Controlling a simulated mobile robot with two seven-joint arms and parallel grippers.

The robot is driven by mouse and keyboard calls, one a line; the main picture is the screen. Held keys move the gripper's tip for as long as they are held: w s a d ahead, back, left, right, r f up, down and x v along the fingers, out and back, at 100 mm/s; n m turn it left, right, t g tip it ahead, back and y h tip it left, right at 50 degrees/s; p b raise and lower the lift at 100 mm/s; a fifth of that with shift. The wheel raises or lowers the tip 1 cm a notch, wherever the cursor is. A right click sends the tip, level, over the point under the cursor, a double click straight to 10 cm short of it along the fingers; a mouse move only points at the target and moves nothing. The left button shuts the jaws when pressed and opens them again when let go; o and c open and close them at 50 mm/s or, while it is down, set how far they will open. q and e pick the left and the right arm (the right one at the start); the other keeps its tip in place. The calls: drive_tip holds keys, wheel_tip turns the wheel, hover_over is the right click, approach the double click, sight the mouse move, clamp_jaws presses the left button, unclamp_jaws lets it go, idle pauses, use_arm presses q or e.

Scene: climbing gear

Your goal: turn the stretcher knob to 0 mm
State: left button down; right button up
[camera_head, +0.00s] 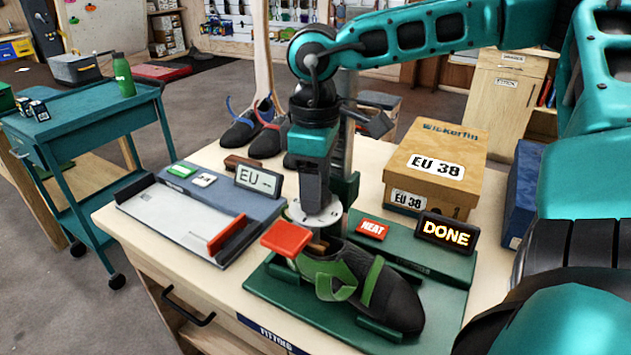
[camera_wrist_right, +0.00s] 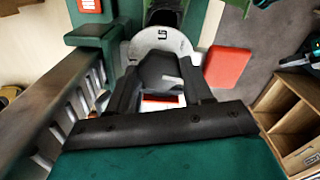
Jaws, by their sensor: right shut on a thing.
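The stretcher (camera_head: 300,275) is a green base holding a black and green climbing shoe (camera_head: 345,280). A white dial disc (camera_head: 325,213) sits above the shoe's heel, and it also shows in the right wrist view (camera_wrist_right: 160,36) with a dark mark. My right gripper (camera_head: 316,205) points down at the disc. In the right wrist view my right gripper (camera_wrist_right: 160,82) has its fingers on either side of the dark knob (camera_wrist_right: 158,68) and is shut on it. The knob's pointer reading is not legible. My left gripper is not in view.
A red block (camera_head: 287,238) is beside the disc. A display reading DONE (camera_head: 447,232) and a red HEAT button (camera_head: 372,229) are at the right. A foot gauge (camera_head: 195,215) with an EU display lies left. A shoebox (camera_head: 435,165) marked EU 38 stands behind.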

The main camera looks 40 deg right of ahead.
drive_tip(key=shift+f, duration=0.1)
drive_tip(key=o, duration=1)
drive_tip(key=shift+o, duration=0.2)
drive_tip(key=shift+r, duration=0.5)
use_arm(q)
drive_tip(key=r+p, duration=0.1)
drive_tip(key=p, duration=0.1)
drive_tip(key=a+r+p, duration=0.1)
drive_tip(key=p, duration=0.1)
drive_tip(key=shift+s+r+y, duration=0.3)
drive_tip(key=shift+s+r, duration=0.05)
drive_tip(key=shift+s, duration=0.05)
use_arm(e)
wheel_tip(320, 180, up, 12)
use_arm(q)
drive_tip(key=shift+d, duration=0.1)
